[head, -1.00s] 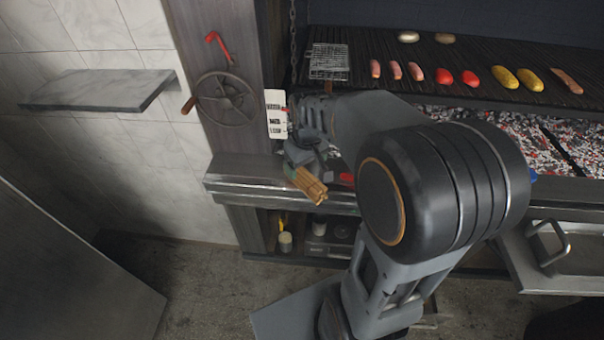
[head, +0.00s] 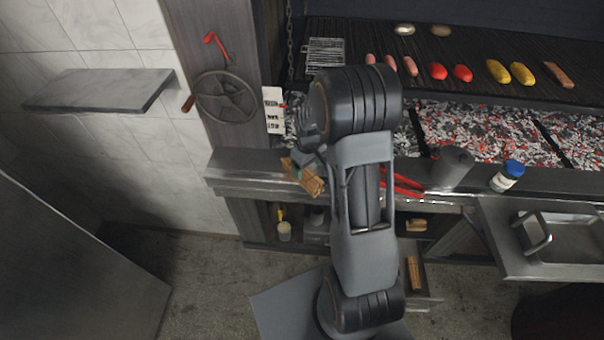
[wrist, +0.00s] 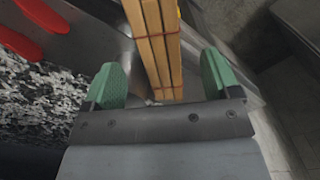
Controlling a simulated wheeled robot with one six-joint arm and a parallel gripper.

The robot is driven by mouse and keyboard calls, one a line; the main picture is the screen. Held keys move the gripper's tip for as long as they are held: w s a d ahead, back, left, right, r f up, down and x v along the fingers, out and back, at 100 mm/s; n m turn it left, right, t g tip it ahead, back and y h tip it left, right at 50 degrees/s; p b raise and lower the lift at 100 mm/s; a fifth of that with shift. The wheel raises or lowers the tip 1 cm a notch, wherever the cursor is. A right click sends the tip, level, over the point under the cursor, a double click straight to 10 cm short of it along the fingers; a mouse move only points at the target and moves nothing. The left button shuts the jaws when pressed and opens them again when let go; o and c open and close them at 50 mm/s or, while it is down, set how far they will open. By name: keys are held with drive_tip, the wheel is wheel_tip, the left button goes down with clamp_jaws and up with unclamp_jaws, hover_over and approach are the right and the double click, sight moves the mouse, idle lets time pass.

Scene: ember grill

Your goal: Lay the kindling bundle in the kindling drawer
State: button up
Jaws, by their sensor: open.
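The kindling bundle (head: 308,182) is a set of light wooden sticks at the front ledge of the grill, left of my forearm. In the wrist view the bundle (wrist: 155,40) has thin red ties and lies lengthwise between the green fingers of my gripper (wrist: 160,80). The fingers are open, with a gap on each side of the sticks. In the head view my gripper (head: 298,163) is partly hidden by my arm. A low open drawer (head: 432,303) with light sticks in it shows right of my arm, partly hidden; I cannot tell surely whether it is the kindling drawer.
Red-handled tongs (head: 402,185), a grey cup (head: 452,166) and a blue-capped jar (head: 508,176) stand or lie on the ledge (head: 235,165). A metal tray with a handle (head: 575,240) juts out at the right. A crank wheel (head: 226,97) is on the left post. Sausages and vegetables lie on the grate.

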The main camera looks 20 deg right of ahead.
sight(308, 174)
drive_tip(key=shift+w+f+p, duration=0.1)
drive_tip(key=shift+f+p, duration=0.7)
drive_tip(key=shift+f, duration=1.85)
drive_tip(key=shift+c, duration=0.4)
drive_tip(key=c, duration=1.1)
